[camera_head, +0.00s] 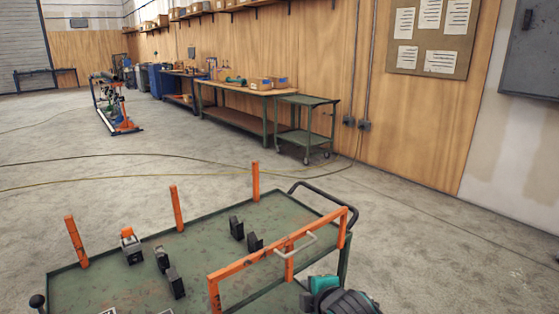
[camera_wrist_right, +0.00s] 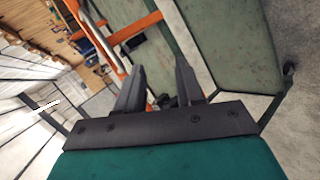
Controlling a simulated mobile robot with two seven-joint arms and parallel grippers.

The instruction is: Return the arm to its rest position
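My right gripper (camera_head: 324,284) shows at the bottom of the head view as a teal body beside a dark arm link, at the near edge of the green cart. Its fingertips are not clear there. In the right wrist view its two dark fingers (camera_wrist_right: 158,80) stand apart, with nothing clearly held between them. The green cart top (camera_head: 205,245) with an orange rail (camera_head: 248,262) lies beyond the gripper. The cart also shows in the right wrist view (camera_wrist_right: 232,50). My left gripper is not in view.
A wooden workbench (camera_head: 240,87) and a small green trolley (camera_head: 305,125) stand along the wall. The floor right of the cart is clear.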

